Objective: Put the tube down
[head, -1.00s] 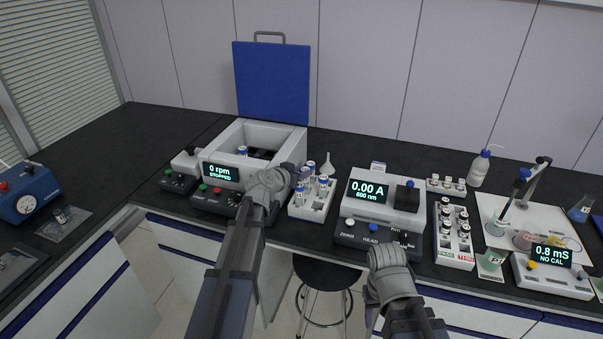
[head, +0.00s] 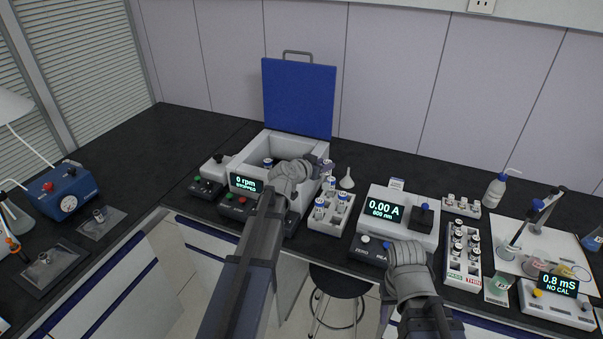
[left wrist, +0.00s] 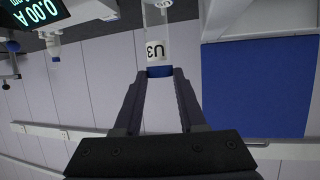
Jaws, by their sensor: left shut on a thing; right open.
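My left gripper (left wrist: 160,78) is shut on the blue cap of a clear tube (left wrist: 157,45) with a white label reading U3. In the head view my left gripper (head: 314,167) is above the front right of the open centrifuge (head: 250,150), behind and above a white tube rack (head: 326,222). The held tube is small and partly hidden there. The rack holds several blue-capped tubes. My right gripper (head: 398,250) is open in front of the photometer; its fingers are mostly hidden by its own wrist.
The centrifuge's blue lid (head: 298,98) stands up, and one tube (head: 268,163) shows inside. A funnel (head: 347,180) stands behind the rack. The photometer (head: 399,212) reads 0.00 A. A PASS/THIN rack (head: 462,262) is right of it. A stool (head: 340,283) stands below.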

